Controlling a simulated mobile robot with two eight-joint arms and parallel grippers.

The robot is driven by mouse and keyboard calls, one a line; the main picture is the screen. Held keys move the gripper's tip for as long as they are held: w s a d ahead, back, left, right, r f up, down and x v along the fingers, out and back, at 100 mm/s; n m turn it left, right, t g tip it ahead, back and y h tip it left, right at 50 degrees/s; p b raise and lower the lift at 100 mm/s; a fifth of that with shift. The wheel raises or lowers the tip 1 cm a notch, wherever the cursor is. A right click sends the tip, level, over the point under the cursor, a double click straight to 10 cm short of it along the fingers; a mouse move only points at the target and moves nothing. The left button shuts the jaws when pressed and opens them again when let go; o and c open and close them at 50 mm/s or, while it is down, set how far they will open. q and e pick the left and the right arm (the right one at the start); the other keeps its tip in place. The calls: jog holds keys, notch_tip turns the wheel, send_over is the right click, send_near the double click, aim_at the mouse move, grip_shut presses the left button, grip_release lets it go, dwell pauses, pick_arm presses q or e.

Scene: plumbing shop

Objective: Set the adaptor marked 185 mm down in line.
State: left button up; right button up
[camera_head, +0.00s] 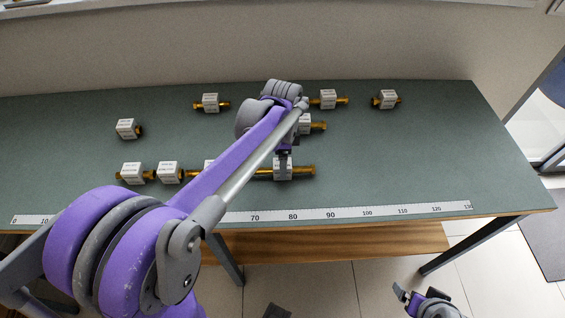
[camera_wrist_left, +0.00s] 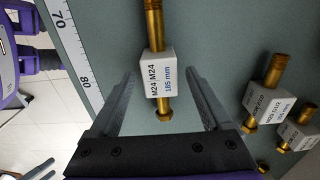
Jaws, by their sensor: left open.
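The adaptor marked 185 mm (camera_wrist_left: 157,75), a white block with M24 lettering on a long brass tube, lies on the green bench top. In the head view the same adaptor (camera_head: 304,170) is at the right end of the front row, partly hidden by my arm. My left gripper (camera_head: 283,155) is open over its block. In the left wrist view the fingers (camera_wrist_left: 161,75) stand on either side of the block with gaps; I cannot tell their height. The front row also holds adaptors (camera_head: 132,172) and (camera_head: 168,172), with another mostly hidden. My right gripper (camera_head: 420,296) is low at bottom right, in front of the bench.
Behind the row lie loose adaptors at left (camera_head: 126,128), back left (camera_head: 210,102), back middle (camera_head: 328,98) and back right (camera_head: 386,99), with one (camera_head: 318,126) partly behind my left arm. A printed rule (camera_head: 380,211) runs along the front edge.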

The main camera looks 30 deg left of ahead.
pick_arm(q)
notch_tip(320, 180, up, 10)
jog(key=s+d+f+n+t, duration=0.1)
jog(key=s+d+f+n, duration=0.1)
jog(key=s+f+n, duration=0.1)
jog(key=s+d+f+n+t, duration=0.2)
jog(key=s+f+n, duration=0.2)
jog(key=s, duration=0.3)
jog(key=s+d+f+n+t, duration=0.2)
jog(key=s+f+n, duration=0.2)
jog(key=s, duration=0.2)
jog(key=shift+d+f+n+p, duration=0.2)
jog(key=shift+d+n+p, duration=0.1)
jog(key=shift+d+p, duration=0.1)
jog(key=shift+r, duration=0.1)
